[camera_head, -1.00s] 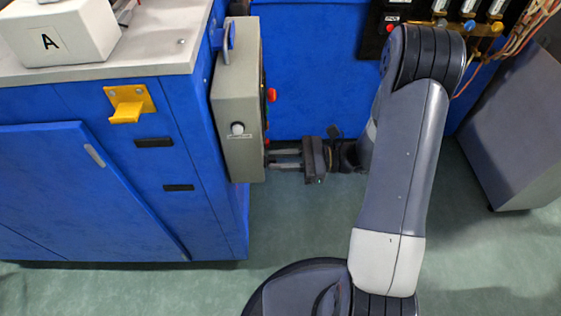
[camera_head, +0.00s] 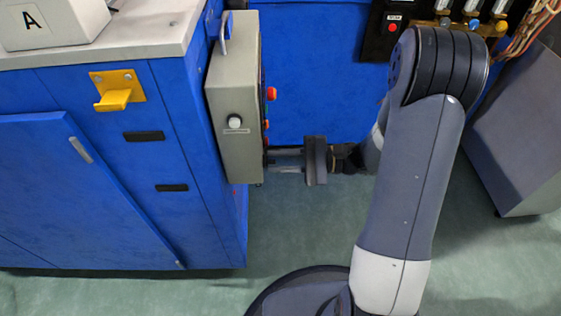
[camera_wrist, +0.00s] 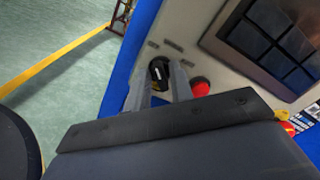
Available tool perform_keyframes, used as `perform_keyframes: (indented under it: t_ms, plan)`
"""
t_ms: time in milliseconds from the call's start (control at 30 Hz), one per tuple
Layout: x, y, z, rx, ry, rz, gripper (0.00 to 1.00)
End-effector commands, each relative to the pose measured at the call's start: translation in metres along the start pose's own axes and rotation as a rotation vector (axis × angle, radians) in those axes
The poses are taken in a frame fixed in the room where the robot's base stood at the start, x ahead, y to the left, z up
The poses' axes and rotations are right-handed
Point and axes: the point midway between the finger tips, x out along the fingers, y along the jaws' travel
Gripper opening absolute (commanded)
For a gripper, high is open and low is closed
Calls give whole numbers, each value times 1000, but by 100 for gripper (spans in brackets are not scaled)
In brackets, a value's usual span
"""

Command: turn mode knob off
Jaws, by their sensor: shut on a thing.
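The black mode knob (camera_wrist: 159,72) sits on the pale control panel (camera_wrist: 205,45) in the wrist view, with a light mark on its face. My gripper (camera_wrist: 164,84) is shut on the knob, one finger on each side of it. In the head view my gripper (camera_head: 272,161) reaches the right side of the grey control box (camera_head: 234,125) near its lower end. The knob itself is hidden in the head view, as the panel face is seen edge-on.
A red button (camera_wrist: 200,87) lies just right of the fingers, and a screen (camera_wrist: 270,40) is above it. The blue cabinet (camera_head: 85,165) carries a yellow hook (camera_head: 117,92). A box marked A (camera_head: 45,22) stands on top. Green floor is clear below my gripper.

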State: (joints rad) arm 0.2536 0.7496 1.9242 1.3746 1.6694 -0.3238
Motion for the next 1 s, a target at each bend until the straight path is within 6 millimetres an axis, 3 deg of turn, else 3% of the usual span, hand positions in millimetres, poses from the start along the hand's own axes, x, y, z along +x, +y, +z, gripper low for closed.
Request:
perform_keyframes:
  t_ms: [500,533,633,1000]
  plan:
    - [0,1,0,-18,1,2,0]
    - [0,1,0,-18,1,2,23]
    - [0,1,0,-18,1,1,31]
    - [-7,-1,0,-18,1,-1,32]
